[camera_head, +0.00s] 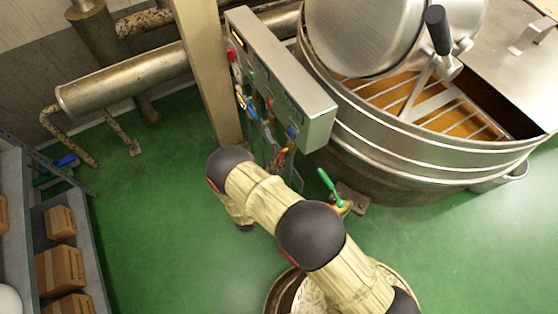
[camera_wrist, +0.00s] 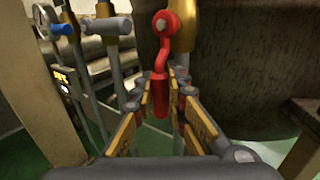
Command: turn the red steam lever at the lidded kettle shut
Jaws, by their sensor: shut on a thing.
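The red steam lever (camera_wrist: 164,45) hangs down from a brass-coloured valve in the wrist view. My gripper (camera_wrist: 164,82) has its yellow-padded fingers closed around the lever's lower red handle, one finger on each side. In the head view my arm covers most of the valve area, and my gripper cannot be made out clearly. The large steel kettle (camera_head: 430,165) stands at the right, with a round metal lid (camera_head: 365,30) tilted over an open, slatted orange-brown interior.
A lever with a blue end (camera_wrist: 62,28) and a grey lever (camera_wrist: 105,26) stand left of the red one. A control box (camera_head: 280,80) hangs beside a post. A green-handled valve (camera_head: 328,185) sits low by the kettle. Green floor (camera_head: 150,220) is clear at left, before shelves with cartons (camera_head: 60,270).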

